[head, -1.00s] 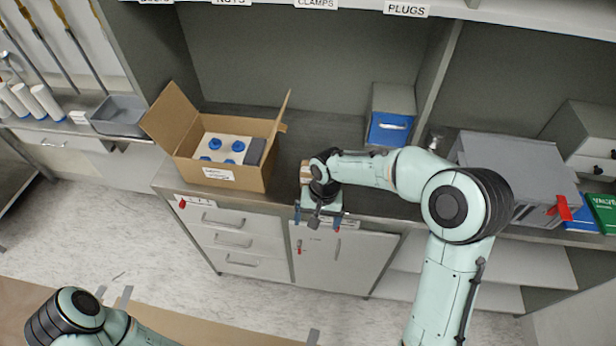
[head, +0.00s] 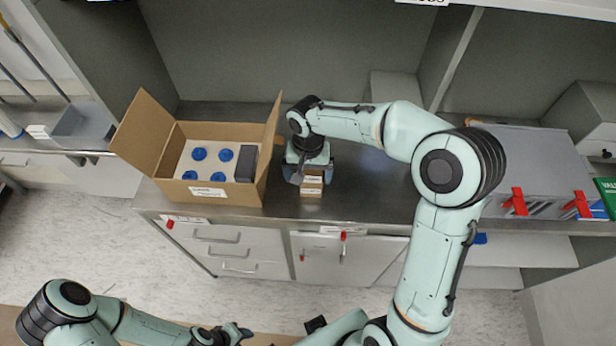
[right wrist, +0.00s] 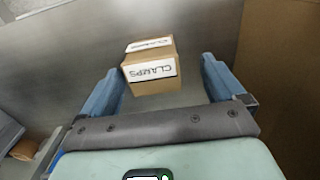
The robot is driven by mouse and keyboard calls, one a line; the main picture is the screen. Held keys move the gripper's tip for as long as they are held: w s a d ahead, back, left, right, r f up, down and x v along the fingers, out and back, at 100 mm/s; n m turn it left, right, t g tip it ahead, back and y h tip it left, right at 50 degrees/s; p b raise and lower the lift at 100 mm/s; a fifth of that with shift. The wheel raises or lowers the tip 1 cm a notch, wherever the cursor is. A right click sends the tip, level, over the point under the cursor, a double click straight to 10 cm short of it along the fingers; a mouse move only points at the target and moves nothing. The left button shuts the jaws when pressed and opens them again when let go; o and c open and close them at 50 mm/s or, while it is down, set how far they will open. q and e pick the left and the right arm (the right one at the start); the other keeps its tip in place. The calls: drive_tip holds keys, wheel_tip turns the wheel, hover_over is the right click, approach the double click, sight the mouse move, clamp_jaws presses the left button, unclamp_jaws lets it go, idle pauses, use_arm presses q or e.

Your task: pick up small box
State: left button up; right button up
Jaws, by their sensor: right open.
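The small box (head: 311,187) is brown cardboard with white labels and stands on the grey counter near its front edge. In the right wrist view the small box (right wrist: 150,82) reads "CLAMPS" and lies ahead, between the lines of my two blue fingers. My right gripper (head: 309,172) is open, pointing down over the box, and partly hides it in the head view. In the right wrist view the right gripper (right wrist: 160,72) has a gap on both sides of the box. My left gripper (head: 235,334) is low at the bottom edge, its fingers unclear.
A large open carton (head: 212,190) with blue-capped items and a dark block stands left of the small box. A grey case (head: 530,165) with red latches is at the right. Counter (head: 375,200) between the small box and the case is partly clear, under my right arm.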

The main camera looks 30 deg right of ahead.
sight(311, 176)
drive_tip(key=f, duration=0.3)
drive_tip(key=d+f, duration=0.1)
drive_tip(key=f, duration=0.1)
drive_tip(key=shift+s+f, duration=0.1)
drive_tip(key=shift+f, duration=0.2)
use_arm(q)
drive_tip(key=shift+r, duration=0.15)
use_arm(e)
drive_tip(key=c, duration=1.2)
drive_tip(key=shift+r, duration=0.1)
use_arm(q)
drive_tip(key=w+r+p, duration=0.2)
drive_tip(key=shift+w+r, duration=0.15)
drive_tip(key=shift+r, duration=0.15)
use_arm(e)
wheel_tip(311, 176, up, 20)
drive_tip(key=shift+a, duration=0.1)
